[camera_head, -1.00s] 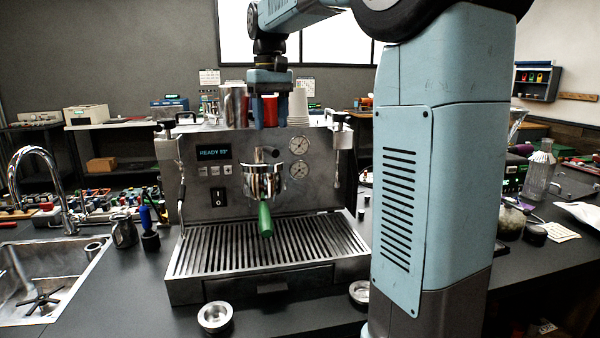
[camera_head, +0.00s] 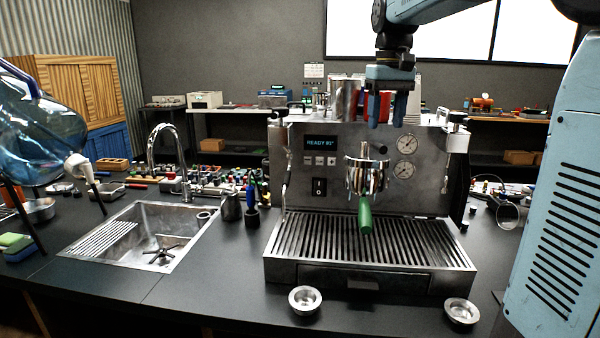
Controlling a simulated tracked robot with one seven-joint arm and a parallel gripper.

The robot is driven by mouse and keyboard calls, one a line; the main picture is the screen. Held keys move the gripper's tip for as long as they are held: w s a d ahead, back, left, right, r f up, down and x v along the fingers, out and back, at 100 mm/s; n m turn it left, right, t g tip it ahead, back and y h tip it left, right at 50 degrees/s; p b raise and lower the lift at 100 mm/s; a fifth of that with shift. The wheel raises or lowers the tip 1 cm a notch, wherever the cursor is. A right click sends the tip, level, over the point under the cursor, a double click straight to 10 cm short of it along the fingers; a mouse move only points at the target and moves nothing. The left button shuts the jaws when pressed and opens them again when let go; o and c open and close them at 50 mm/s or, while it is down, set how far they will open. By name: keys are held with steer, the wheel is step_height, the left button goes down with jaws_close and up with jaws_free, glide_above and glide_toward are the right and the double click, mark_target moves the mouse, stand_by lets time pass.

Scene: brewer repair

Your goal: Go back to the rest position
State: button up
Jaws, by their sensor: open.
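My gripper (camera_head: 391,108) hangs above and in front of the espresso machine, with its two fingers pointing down, spread apart and with nothing seen held between them. The espresso machine (camera_head: 330,195) stands on the dark counter with its display lit. A portafilter with a green handle (camera_head: 365,214) sits at its group head, below and to the left of my gripper. My gripper looks apart from the handle. My blue arm reaches in from the upper right.
A sink (camera_head: 140,222) with a curved tap (camera_head: 168,150) lies at the left. A large blue water bottle (camera_head: 40,120) is at the far left. Two small metal cups (camera_head: 305,299) (camera_head: 461,311) sit before the drip tray (camera_head: 370,284). Red and white cup stacks stand on the machine.

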steer(key=s+f+t, duration=0.1)
steer(key=s+f, duration=0.3)
steer(key=s, duration=0.3)
steer(key=s+f+m+t, duration=0.1)
steer(key=s+f+t, duration=0.1)
steer(key=s+f, duration=0.3)
steer(key=s+f+t, duration=0.2)
steer(key=s+f, duration=0.3)
steer(key=s, duration=0.6)
steer(key=shift+s+d+f+m, duration=0.2)
steer(key=shift+f+m, duration=0.05)
steer(key=shift+m, duration=0.05)
